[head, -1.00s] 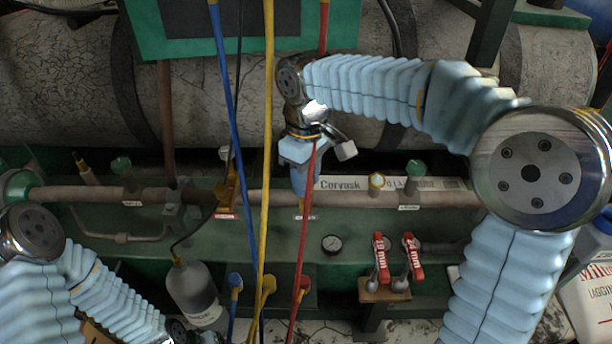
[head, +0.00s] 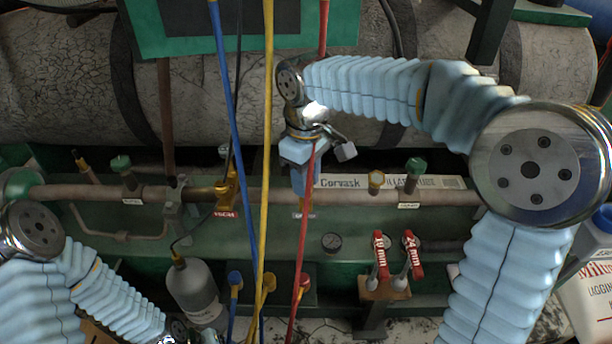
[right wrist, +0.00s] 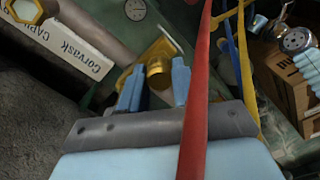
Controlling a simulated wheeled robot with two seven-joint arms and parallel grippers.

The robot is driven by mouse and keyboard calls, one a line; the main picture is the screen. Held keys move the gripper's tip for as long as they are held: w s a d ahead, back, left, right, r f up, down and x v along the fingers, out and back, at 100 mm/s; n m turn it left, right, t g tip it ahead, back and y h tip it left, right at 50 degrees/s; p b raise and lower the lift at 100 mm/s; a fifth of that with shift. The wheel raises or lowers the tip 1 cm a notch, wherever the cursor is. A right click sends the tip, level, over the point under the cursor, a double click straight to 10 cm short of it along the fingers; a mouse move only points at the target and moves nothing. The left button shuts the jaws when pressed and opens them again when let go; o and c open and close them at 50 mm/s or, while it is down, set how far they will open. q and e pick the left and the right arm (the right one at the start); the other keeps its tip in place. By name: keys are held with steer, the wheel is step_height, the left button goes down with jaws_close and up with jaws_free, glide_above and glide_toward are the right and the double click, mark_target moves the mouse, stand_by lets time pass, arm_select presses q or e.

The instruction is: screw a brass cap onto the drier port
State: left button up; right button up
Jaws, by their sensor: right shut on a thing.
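My right gripper (head: 305,190) points down in front of the pipe, its fingers mostly hidden in the head view by its own body and a red hose. In the right wrist view, its two blue fingers (right wrist: 154,88) stand on either side of a round brass cap (right wrist: 158,74) and are shut on it. A brass fitting with a flat bracket shows right behind the cap; I cannot tell whether the cap is seated on a port. My left arm ends at the bottom left of the head view, and its gripper's jaws cannot be made out.
Blue, yellow and red hoses (head: 264,120) hang close to my right gripper. A brass hex fitting (head: 376,180) and a green-capped valve (head: 415,168) are on the pipe to its right. A grey bottle (head: 195,288) and red-handled tools (head: 381,252) stand lower down.

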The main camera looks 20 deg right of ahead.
steer(key=shift+f+b, duration=0.45)
steer(key=shift+f, duration=0.25)
stand_by(0.3)
